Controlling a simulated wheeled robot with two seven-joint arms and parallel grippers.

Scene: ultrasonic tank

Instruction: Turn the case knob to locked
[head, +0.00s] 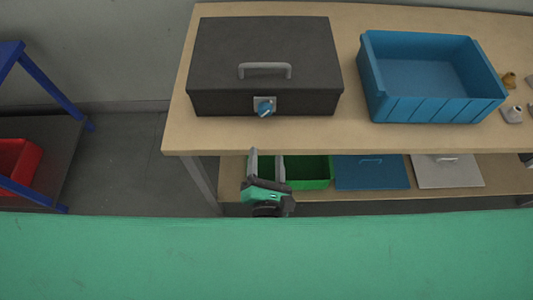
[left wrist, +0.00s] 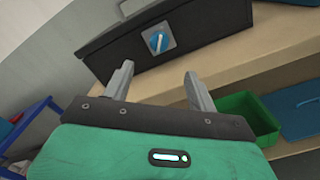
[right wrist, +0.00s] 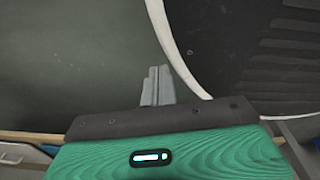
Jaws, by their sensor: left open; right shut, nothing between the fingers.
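A dark grey case (head: 262,70) with a light grey handle (head: 265,71) on its lid stands shut at the left of the table. A blue knob (head: 264,107) sits on a light plate on its front face. In the left wrist view the knob (left wrist: 158,42) shows a white line, tilted from upright. My left gripper (head: 266,158) is open and empty, in front of the table edge and below the knob, apart from it. Its fingers (left wrist: 158,82) point toward the case. My right gripper (right wrist: 158,86) is shut and empty, seen only in the right wrist view.
A blue bin (head: 430,80) stands right of the case on the wooden table (head: 260,136). Small metal parts (head: 512,114) lie at the far right. A green bin (head: 308,172) and flat panels (head: 370,172) are on the lower shelf. A red bin (head: 16,160) is at left.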

